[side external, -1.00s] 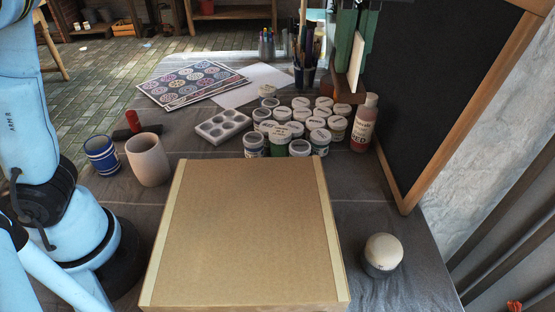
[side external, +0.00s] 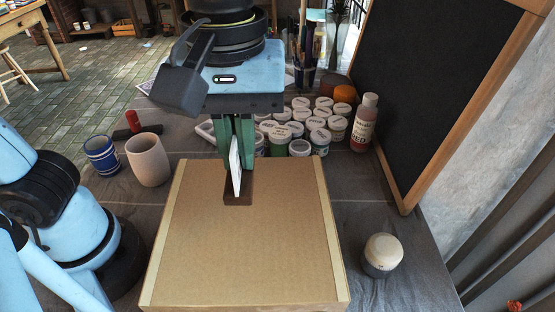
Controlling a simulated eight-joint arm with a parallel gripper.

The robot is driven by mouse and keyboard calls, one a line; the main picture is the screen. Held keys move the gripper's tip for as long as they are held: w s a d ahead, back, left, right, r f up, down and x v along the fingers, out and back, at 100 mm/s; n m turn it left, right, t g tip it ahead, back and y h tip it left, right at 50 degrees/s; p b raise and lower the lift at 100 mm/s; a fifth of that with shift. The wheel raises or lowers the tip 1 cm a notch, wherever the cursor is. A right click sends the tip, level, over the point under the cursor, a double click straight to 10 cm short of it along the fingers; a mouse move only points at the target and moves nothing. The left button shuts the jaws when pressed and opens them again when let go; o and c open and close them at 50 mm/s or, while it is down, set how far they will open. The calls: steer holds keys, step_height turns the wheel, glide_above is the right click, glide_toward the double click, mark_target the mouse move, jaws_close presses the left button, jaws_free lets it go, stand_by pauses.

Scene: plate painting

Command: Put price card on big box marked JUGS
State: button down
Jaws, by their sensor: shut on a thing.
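The big cardboard box (side external: 240,255) lies closed in the front middle of the table, with pale tape strips along its left and right edges. No JUGS marking can be read from this side. My gripper (side external: 236,150) points down over the far part of the box lid, its green fingers shut on the price card. The price card (side external: 235,168) is a thin white upright panel, seen nearly edge-on, in a dark brown wooden base (side external: 238,193). The base appears at or just above the lid; I cannot tell whether it touches.
Several paint jars (side external: 320,123) and a red-labelled bottle (side external: 363,122) stand behind the box. A blue striped cup (side external: 101,155) and a clay cup (side external: 148,160) stand left. A lidded jar (side external: 382,255) stands right, below a blackboard (side external: 450,80). The front of the lid is clear.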

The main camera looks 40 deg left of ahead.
steer(key=shift+f, duration=3.9)
steer(key=shift+f, duration=0.2)
steer(key=c, duration=1.3)
jaws_free()
steer(key=shift+o, duration=0.2)
steer(key=shift+r, duration=0.1)
step_height(320, 180, up, 12)
steer(key=shift+f, duration=0.1)
steer(key=shift+w+a, duration=0.1)
steer(key=shift+w, duration=0.05)
steer(key=w+a+f+m+t, duration=0.3)
steer(key=w+a+f+m, duration=0.1)
steer(key=a+f, duration=0.3)
steer(key=w+a+f+m+t, duration=0.4)
steer(key=a+f, duration=0.3)
steer(key=a, duration=0.5)
steer(key=shift+w+f+m, duration=0.35)
steer(key=shift+w+m, duration=0.15)
steer(key=shift+w, duration=0.1)
